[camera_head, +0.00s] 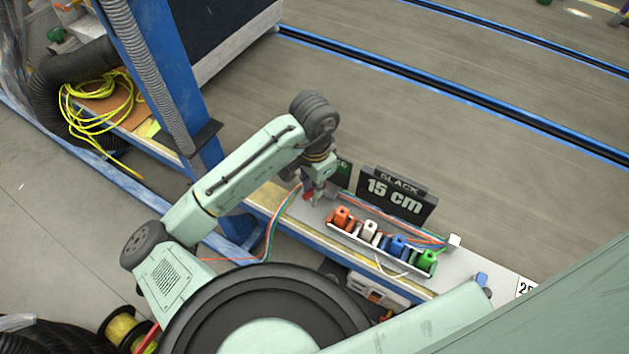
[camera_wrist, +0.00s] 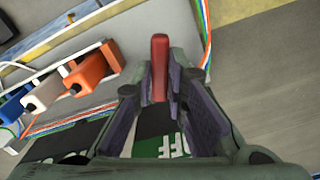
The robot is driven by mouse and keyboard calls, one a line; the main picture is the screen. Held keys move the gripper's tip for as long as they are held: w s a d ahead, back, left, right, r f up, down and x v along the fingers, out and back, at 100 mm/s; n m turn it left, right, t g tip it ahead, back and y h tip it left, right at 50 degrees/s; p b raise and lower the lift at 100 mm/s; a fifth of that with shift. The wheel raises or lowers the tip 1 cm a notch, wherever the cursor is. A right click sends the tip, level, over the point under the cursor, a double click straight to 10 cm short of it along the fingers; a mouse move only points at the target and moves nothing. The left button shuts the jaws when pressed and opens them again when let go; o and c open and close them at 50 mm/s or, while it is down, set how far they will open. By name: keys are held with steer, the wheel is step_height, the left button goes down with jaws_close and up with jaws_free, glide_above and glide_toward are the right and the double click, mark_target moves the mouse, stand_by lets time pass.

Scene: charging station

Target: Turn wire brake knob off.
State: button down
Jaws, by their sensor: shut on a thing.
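The wire brake knob is a red lever (camera_wrist: 159,60) that stands between the fingers of my gripper (camera_wrist: 159,80) in the wrist view. My gripper is shut on it, with a purple-grey pad on either side. In the head view, my gripper (camera_head: 318,188) is at the left part of the grey bench, and a bit of red (camera_head: 308,196) shows beside its fingertips. A green and black label (camera_wrist: 165,145) with "OFF" lies under the fingers in the wrist view, partly hidden by them. The knob's base is hidden.
Orange, white, blue and green connectors (camera_head: 398,243) stand in a row right of my gripper. Coloured wires (camera_head: 275,222) run along the bench. A blue post (camera_head: 165,75) rises to the left.

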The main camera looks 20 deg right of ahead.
steer(key=shift+n+p, duration=1.1)
steer(key=shift+n, duration=1.1)
steer(key=c, duration=1.6)
jaws_free()
steer(key=shift+r, duration=0.1)
step_height(320, 180, up, 12)
